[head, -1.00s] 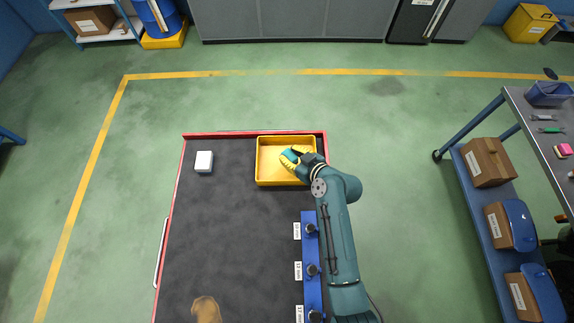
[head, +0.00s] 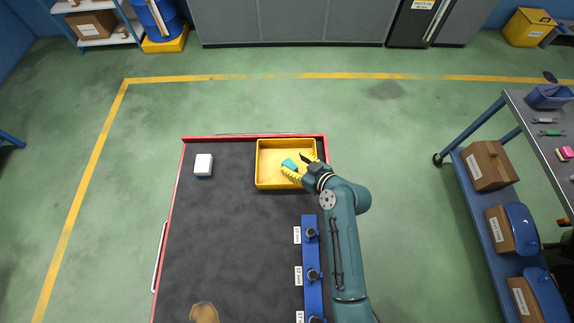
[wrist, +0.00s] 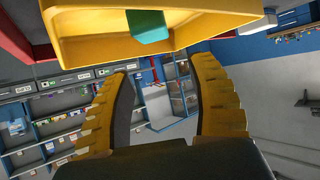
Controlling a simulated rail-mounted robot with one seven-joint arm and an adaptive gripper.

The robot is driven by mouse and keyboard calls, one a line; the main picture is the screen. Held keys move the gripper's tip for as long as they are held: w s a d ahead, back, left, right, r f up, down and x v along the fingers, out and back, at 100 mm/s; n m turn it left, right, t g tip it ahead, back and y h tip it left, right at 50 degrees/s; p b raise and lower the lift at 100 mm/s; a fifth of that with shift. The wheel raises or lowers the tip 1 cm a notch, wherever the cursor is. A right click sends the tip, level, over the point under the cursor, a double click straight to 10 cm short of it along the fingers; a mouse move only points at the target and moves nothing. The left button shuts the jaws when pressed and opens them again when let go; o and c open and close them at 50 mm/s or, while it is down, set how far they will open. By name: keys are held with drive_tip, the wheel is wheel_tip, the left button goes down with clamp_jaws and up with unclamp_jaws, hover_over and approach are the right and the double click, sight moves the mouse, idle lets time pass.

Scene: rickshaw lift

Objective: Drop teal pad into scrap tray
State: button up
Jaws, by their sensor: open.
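The yellow scrap tray (head: 265,181) stands at the far right corner of the dark bench top. The teal pad (head: 289,164) shows within the tray's outline, near its middle. In the wrist view the teal pad (wrist: 148,26) appears inside the yellow tray (wrist: 85,48), beyond my fingertips and apart from them. I cannot tell whether it lies flat on the tray floor. My gripper (head: 298,168) is over the tray's right half, its yellow fingers spread. The wrist view shows my gripper (wrist: 165,72) open with nothing between the fingers.
A white block (head: 203,164) sits on the dark bench top (head: 235,235) left of the tray. A blue strip (head: 310,255) with dark knobs and labels runs along the right edge. A tan object (head: 204,312) lies at the front. The bench middle is clear.

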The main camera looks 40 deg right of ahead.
drive_tip(key=v, duration=0.9)
drive_tip(key=shift+s, duration=0.1)
drive_tip(key=w+a+r+n+t+y, duration=0.1)
drive_tip(key=w+a+r+n+y, duration=0.15)
drive_tip(key=w+a+r, duration=0.4)
drive_tip(key=w+a+r+n+t+y, duration=0.1)
drive_tip(key=w+a+r+n+t, duration=0.2)
drive_tip(key=a+r, duration=0.6)
drive_tip(key=w+a+r+n+y, duration=0.1)
drive_tip(key=w+a+r+n, duration=0.1)
drive_tip(key=w+a+r, duration=0.75)
drive_tip(key=s+a+r+t, duration=0.1)
drive_tip(key=s+r+t, duration=0.1)
drive_tip(key=s+r, duration=0.35)
drive_tip(key=s+r+t, duration=0.1)
drive_tip(key=s+r, duration=0.1)
drive_tip(key=r, duration=0.7)
drive_tip(key=s+d+r+m+t+h, duration=0.3)
drive_tip(key=s+d+r+m+h, duration=0.1)
drive_tip(key=s+r+m+h, duration=0.15)
wheel_tip(320, 180, up, 19)
drive_tip(key=m+y+p, duration=0.1)
drive_tip(key=p, duration=1.7)
drive_tip(key=shift+a+m, duration=0.2)
drive_tip(key=shift+m, duration=0.1)
